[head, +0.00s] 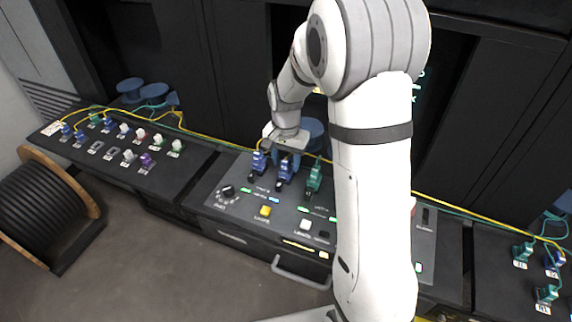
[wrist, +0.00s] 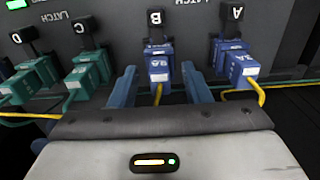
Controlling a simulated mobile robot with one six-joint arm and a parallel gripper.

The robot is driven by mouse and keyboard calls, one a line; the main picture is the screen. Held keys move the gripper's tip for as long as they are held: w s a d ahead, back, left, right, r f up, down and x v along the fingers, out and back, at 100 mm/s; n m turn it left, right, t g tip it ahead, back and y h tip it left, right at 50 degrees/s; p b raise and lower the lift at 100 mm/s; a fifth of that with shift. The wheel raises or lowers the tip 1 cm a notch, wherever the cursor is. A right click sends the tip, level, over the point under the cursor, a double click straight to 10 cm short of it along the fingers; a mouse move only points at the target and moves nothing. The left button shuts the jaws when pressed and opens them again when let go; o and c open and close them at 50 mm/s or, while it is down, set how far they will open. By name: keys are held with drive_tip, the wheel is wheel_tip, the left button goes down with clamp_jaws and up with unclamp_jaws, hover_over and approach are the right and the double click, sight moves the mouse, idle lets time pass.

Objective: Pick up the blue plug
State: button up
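Two blue plugs sit in the console's latch sockets. The blue plug at latch B (wrist: 160,69) also shows in the head view (head: 285,171), and the blue plug at latch A (wrist: 242,69) is beside it, to the left in the head view (head: 258,162). My gripper (wrist: 159,75) is open, with one blue finger on each side of the latch B plug in the wrist view and gaps on both sides. It reaches down over the plugs from behind in the head view (head: 287,153). Whether the fingers are at the plug's depth is unclear.
Teal plugs at latch C (wrist: 87,75) and latch D (wrist: 25,85) stand close by. Yellow and teal cables run behind the plugs. A left panel (head: 185,165) holds several coloured connectors, and a cable reel (head: 88,190) stands on the floor.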

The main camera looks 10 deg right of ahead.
clamp_jaws()
drive_tip(key=shift+r, duration=0.1)
